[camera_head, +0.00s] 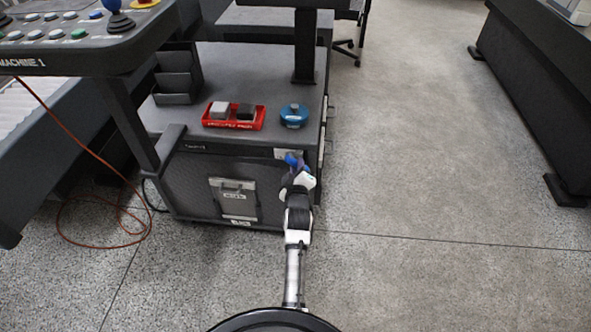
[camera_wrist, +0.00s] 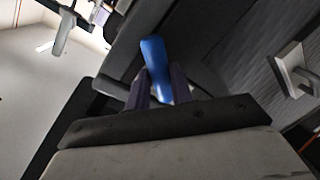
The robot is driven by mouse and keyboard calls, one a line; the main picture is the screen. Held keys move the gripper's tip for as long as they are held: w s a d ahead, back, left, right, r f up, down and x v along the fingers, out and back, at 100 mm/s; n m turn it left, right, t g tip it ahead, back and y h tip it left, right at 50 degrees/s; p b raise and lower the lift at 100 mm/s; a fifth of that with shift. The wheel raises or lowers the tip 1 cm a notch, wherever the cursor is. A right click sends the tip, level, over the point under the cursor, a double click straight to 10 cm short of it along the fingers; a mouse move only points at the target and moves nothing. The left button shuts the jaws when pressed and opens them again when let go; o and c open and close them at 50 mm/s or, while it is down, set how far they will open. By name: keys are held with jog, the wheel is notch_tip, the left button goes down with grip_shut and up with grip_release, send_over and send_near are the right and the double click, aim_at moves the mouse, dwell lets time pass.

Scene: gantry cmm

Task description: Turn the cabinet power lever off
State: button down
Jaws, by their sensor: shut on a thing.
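The cabinet (camera_head: 185,190) is a dark grey box with a panelled front. Its blue lever (camera_head: 291,158) sits at the upper right of that front. My gripper (camera_head: 293,167) reaches up to the lever, and its body covers part of it. In the wrist view the blue lever (camera_wrist: 155,62) sticks out between the two dark fingers of my gripper (camera_wrist: 158,88), which are shut on it. The lever's base and pivot are hidden behind the fingers.
A red tray (camera_head: 233,124) with two blocks and a round blue object (camera_head: 294,115) stand on the cabinet top. A control console (camera_head: 70,55) overhangs at upper left. An orange cable (camera_head: 75,205) lies on the left floor.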

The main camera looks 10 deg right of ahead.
jog(key=shift+s+d+r+n+g+h+p, duration=0.1)
jog(key=shift+r+n+g+h+p, duration=0.15)
jog(key=shift+n+p, duration=0.6)
jog(key=shift+s+d+r+n+g+h+p, duration=0.15)
jog(key=shift+r+n+h+p, duration=0.2)
jog(key=shift+n, duration=0.85)
jog(key=shift+w+a+r+n+g+h+p, duration=0.1)
jog(key=shift+r+n+g+h+p, duration=0.15)
jog(key=shift+n+p, duration=0.55)
jog(key=shift+s+d+n, duration=0.1)
jog(key=shift+n, duration=0.35)
jog(key=c, duration=1.7)
grip_release()
jog(key=o, duration=0.5)
jog(key=shift+r, duration=0.15)
jog(key=shift+c, duration=0.2)
jog(key=shift+s, duration=0.1)
